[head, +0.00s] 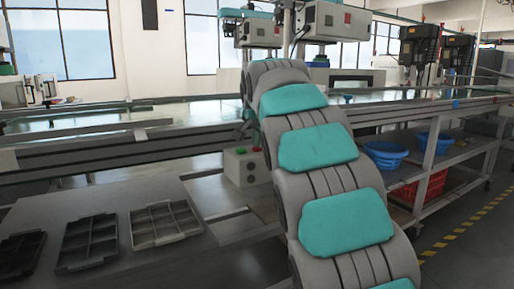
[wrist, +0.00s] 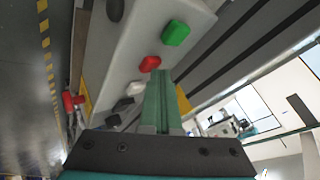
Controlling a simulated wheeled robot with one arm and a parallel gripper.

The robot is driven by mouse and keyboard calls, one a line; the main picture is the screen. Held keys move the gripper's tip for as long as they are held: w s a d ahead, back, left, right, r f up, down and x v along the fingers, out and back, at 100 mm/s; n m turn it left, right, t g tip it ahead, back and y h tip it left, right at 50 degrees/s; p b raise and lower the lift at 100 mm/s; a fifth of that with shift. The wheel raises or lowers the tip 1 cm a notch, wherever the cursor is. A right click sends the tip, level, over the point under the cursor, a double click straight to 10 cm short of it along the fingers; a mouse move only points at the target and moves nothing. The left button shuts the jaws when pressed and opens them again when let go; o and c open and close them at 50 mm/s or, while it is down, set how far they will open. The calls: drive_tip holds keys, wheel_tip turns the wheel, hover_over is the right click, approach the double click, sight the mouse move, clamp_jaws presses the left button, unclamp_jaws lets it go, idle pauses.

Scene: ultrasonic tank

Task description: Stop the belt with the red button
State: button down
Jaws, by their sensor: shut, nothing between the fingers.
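The red button (wrist: 150,63) is on the face of a pale control box (wrist: 190,14), just below a green button (wrist: 176,33) in the wrist view. My gripper (wrist: 161,74) is shut and empty. Its teal fingertips are very close to the red button, just below and right of it; I cannot tell whether they touch. In the head view the control box (head: 233,170) stands below the belt (head: 100,120), left of my arm. My arm hides the gripper there.
In the head view, dark trays (head: 90,240) lie on a grey table at lower left. Blue bowls (head: 386,152) stand on a shelf right of my arm.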

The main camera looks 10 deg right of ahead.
sight(256, 149)
drive_tip(key=shift+r, duration=0.1)
drive_tip(key=shift+r+p, duration=0.65)
drive_tip(key=shift+r, duration=0.1)
drive_tip(key=shift+r+p, duration=1.45)
drive_tip(key=shift+r, duration=1)
drive_tip(key=s+f+n+g, duration=0.3)
drive_tip(key=s+f, duration=0.8)
drive_tip(key=s, duration=0.7)
drive_tip(key=s+f+n+g, duration=0.3)
drive_tip(key=s+f, duration=0.8)
drive_tip(key=s, duration=0.6)
drive_tip(key=s+f+n+g+y, duration=0.1)
drive_tip(key=s+f+n+g, duration=0.3)
drive_tip(key=s+f, duration=0.7)
drive_tip(key=s+g, duration=0.1)
drive_tip(key=s, duration=0.6)
drive_tip(key=shift+s+d, duration=0.2)
drive_tip(key=shift+s, duration=0.1)
